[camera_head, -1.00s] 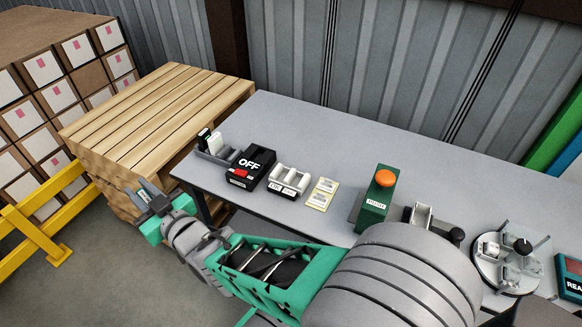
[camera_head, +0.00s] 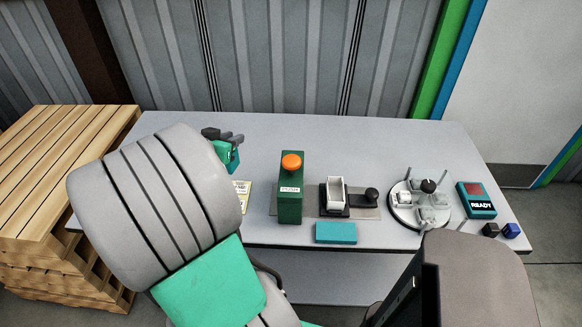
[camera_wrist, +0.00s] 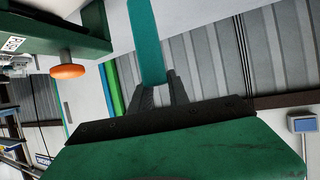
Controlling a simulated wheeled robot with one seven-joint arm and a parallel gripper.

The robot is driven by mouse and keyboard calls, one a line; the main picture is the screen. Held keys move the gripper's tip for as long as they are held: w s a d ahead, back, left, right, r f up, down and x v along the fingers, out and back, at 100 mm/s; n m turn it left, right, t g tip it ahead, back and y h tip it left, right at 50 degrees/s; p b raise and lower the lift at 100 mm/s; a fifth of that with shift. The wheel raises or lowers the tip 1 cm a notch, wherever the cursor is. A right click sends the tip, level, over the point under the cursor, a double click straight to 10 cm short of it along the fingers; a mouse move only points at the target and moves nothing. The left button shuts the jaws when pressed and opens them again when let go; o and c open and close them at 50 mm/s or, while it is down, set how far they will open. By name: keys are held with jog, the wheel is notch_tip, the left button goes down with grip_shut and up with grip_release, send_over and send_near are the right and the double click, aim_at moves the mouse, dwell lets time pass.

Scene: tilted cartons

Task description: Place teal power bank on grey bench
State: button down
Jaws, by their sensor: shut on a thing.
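The teal power bank (camera_wrist: 147,45) is a long narrow slab in the wrist view. My gripper (camera_wrist: 160,85) is shut on it, and the slab extends from between the two dark fingers to the top edge of the picture. In the head view my gripper (camera_head: 223,137) is above the left part of the grey bench (camera_head: 340,135), left of the green button box. The bench also shows at the top of the wrist view (camera_wrist: 205,12).
The green box (camera_head: 290,205) has an orange button. A teal block (camera_head: 336,232) lies at the front edge, beside a fixture (camera_head: 336,192). A round fixture (camera_head: 405,212), READY box (camera_head: 476,200) and small cubes (camera_head: 511,230) stand right. The bench's back strip is clear.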

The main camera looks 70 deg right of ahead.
jog(key=shift+m+g, duration=0.6)
jog(key=s+d+f+p, duration=0.1)
jog(key=s+d+f, duration=0.1)
jog(key=d+f, duration=0.2)
jog(key=s+d+f, duration=0.2)
jog(key=d+f, duration=0.2)
jog(key=d, duration=0.1)
jog(key=s+d+f+p, duration=0.1)
jog(key=d+f, duration=0.3)
jog(key=d, duration=0.1)
jog(key=shift+s+d+f+p, duration=0.2)
jog(key=shift+s+p, duration=0.1)
jog(key=shift+s, duration=0.1)
jog(key=shift+a+f, duration=0.1)
jog(key=shift+f, duration=0.25)
jog(key=c, duration=1.3)
grip_release()
jog(key=shift+o, duration=0.2)
